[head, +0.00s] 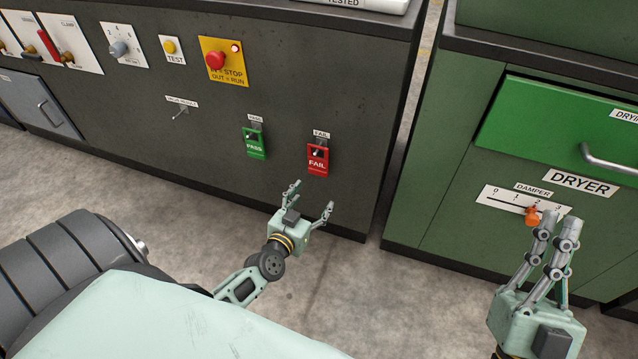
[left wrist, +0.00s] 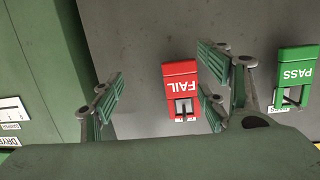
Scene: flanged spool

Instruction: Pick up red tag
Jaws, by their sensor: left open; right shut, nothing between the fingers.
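The red tag (head: 318,160), marked FAIL, hangs on the front of the dark cabinet under a small FAIL label. In the left wrist view the red tag (left wrist: 182,84) appears upside down, between the two fingers in the picture. My left gripper (head: 309,198) is open and empty, a little below the red tag in the head view and apart from it. The left gripper (left wrist: 160,85) also shows in the left wrist view. My right gripper (head: 556,225) is shut and empty, in front of the green dryer cabinet at the right.
A green PASS tag (head: 254,143) hangs left of the red tag; it also shows in the left wrist view (left wrist: 296,72). A yellow plate with a red stop button (head: 215,60) is higher up. The dryer's orange damper knob (head: 532,215) is near my right gripper.

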